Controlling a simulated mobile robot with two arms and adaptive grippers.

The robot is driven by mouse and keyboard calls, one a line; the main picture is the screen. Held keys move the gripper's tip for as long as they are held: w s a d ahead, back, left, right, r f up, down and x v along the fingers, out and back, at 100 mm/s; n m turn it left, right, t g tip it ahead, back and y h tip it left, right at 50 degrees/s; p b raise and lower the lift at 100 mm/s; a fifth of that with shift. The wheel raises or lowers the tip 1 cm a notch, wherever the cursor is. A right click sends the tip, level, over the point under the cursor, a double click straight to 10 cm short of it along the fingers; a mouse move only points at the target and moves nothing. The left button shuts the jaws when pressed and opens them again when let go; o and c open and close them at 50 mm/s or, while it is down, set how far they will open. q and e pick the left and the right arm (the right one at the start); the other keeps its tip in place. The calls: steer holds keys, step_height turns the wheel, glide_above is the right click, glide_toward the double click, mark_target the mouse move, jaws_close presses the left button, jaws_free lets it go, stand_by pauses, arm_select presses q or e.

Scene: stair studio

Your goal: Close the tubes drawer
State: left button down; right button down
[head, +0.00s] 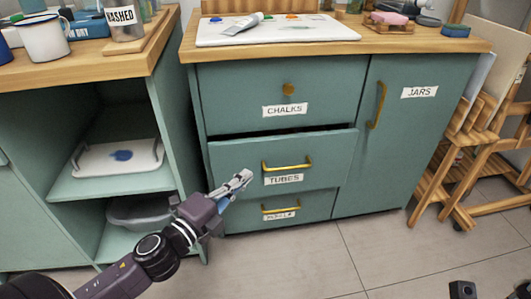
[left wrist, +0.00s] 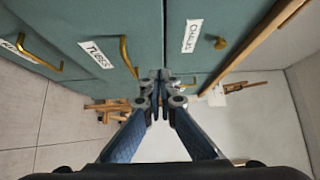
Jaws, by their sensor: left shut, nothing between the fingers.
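The tubes drawer (head: 230,160) is the middle drawer of the teal cabinet. It stands partly out, with a dark gap along its top edge below the chalks drawer. Its brass handle (head: 287,164) sits above the TUBES label (head: 284,180). My left gripper (head: 245,177) is shut and empty, near the left part of the drawer front, left of the handle. I cannot tell whether it touches the front. In the left wrist view my left gripper (left wrist: 161,82) shows its fingertips together, with the tubes drawer (left wrist: 85,20) turned sideways beside it.
The chalks drawer (head: 225,85) above and the jars door (head: 400,140) look shut. A lower drawer (head: 310,208) is below. An open shelf unit (head: 110,182) stands left, and wooden easels (head: 470,170) right.

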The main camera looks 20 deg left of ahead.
mark_target(253, 143)
arm_select(q)
steer(key=w+b, duration=0.2)
steer(key=w, duration=0.9)
steer(key=shift+w+a+f, duration=0.1)
steer(key=shift+w+f, duration=0.05)
steer(key=shift+w, duration=0.05)
steer(key=shift+w+a+b, duration=0.25)
steer(key=shift+w+b, duration=0.1)
steer(key=w+a, duration=0.1)
steer(key=w+a+p, duration=0.1)
steer(key=w, duration=0.1)
steer(key=shift+w+a, duration=0.2)
steer(key=shift+w, duration=0.05)
steer(key=shift+w+a+r, duration=0.1)
steer(key=shift+a+r, duration=0.15)
steer(key=shift+r, duration=0.05)
